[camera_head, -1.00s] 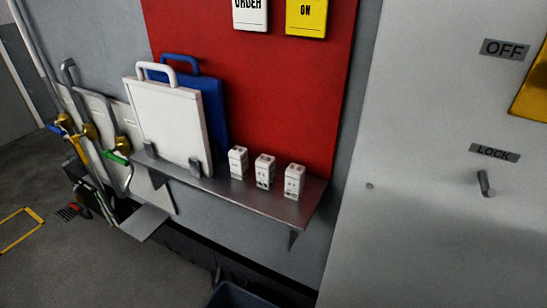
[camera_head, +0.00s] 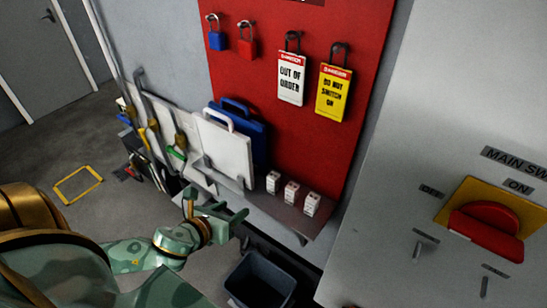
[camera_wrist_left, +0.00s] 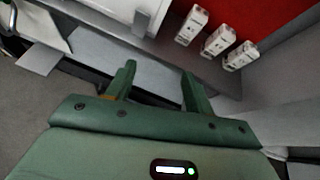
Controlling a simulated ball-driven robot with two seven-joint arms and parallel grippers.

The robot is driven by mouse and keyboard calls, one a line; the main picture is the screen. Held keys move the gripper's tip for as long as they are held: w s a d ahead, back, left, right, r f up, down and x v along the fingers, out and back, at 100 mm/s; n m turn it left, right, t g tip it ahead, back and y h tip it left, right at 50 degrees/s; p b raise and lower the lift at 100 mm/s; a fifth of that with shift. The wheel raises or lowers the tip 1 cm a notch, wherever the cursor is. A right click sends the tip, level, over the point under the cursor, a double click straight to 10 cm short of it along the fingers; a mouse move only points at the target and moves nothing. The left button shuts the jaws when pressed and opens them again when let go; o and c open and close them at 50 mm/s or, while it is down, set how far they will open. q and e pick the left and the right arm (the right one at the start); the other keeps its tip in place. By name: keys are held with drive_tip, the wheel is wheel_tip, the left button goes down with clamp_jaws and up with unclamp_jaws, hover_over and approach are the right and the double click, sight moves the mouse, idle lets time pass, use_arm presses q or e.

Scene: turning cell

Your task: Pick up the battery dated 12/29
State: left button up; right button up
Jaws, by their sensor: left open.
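Three small white batteries stand in a row on a grey shelf (camera_head: 262,202) at the foot of the red board. They are the left battery (camera_head: 273,182), the middle battery (camera_head: 291,192) and the right battery (camera_head: 311,204). Their dates are too small to read. The left wrist view also shows the left battery (camera_wrist_left: 191,25), the middle one (camera_wrist_left: 218,41) and the right one (camera_wrist_left: 241,56), beyond the fingers. My left gripper (camera_head: 241,214) is open and empty, left of the batteries and apart from them. My right gripper is not in view.
A white case (camera_head: 224,150) and a blue case (camera_head: 257,139) stand on the shelf left of the batteries. A dark bin (camera_head: 258,281) is below. Padlocks and tags hang above. A grey cabinet with a red switch (camera_head: 487,228) is at right.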

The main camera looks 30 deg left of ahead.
sight(270, 179)
use_arm(q)
wheel_tip(270, 179, up, 7)
drive_tip(key=d+m+t+h+p, duration=0.1)
drive_tip(key=d+m, duration=0.2)
drive_tip(key=x, duration=0.9)
drive_tip(key=shift+w+a, duration=0.1)
drive_tip(key=shift+w, duration=0.3)
drive_tip(key=x, duration=0.6)
drive_tip(key=shift+f, duration=0.3)
drive_tip(key=c, duration=1.1)
